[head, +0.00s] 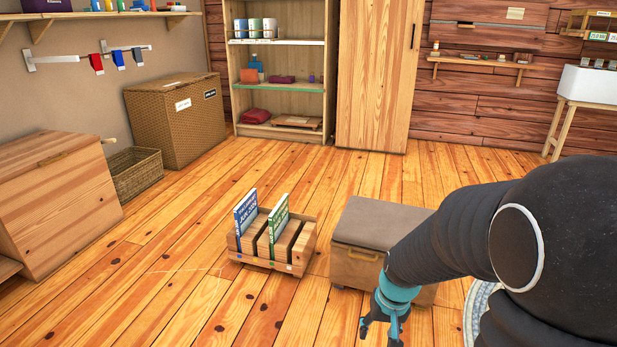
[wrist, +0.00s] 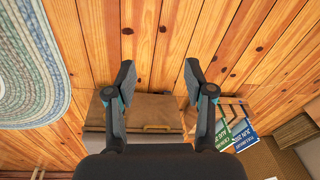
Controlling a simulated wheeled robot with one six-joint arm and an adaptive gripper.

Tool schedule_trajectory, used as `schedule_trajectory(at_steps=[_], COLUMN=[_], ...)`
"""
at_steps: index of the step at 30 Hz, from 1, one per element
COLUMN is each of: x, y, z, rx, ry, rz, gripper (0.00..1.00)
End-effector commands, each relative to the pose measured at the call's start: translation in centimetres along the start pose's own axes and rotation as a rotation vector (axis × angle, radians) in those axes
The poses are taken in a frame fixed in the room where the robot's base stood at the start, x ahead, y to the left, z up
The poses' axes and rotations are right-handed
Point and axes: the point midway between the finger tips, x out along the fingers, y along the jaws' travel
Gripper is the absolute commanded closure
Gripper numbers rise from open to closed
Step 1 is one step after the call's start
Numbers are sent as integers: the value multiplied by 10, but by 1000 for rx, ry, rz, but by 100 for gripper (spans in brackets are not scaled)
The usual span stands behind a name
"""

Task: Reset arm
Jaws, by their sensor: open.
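My black arm reaches in from the right in the head view. My gripper (head: 383,324) points down at the bottom of that view, in front of the brown storage ottoman (head: 385,222). In the wrist view my gripper (wrist: 158,80) has its two fingers spread apart with only plank floor showing between the tips. It is open and empty. The ottoman (wrist: 150,108) shows beyond the fingers in the wrist view. The arm hides the ottoman's right front part in the head view.
A wooden book rack (head: 308,249) with a blue book (head: 245,215) and a green book (head: 279,217) stands left of the ottoman. A braided rug (wrist: 25,65) lies on the floor. A wicker basket (head: 135,174) and wooden chest (head: 60,200) stand left.

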Motion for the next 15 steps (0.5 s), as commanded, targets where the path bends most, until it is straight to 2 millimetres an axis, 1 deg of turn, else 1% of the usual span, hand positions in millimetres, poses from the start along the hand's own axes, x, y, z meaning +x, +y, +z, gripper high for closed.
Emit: schedule_trajectory(at_steps=[1, 3, 9, 15], x=[-23, -47, -108, -163], y=[-2, -2, -2, -1], z=[10, 24, 64, 95], rx=[-2, -4, -17, -47], ry=[-1, -8, 0, 67], rz=[4, 11, 39, 66], gripper=[47, 47, 47, 47])
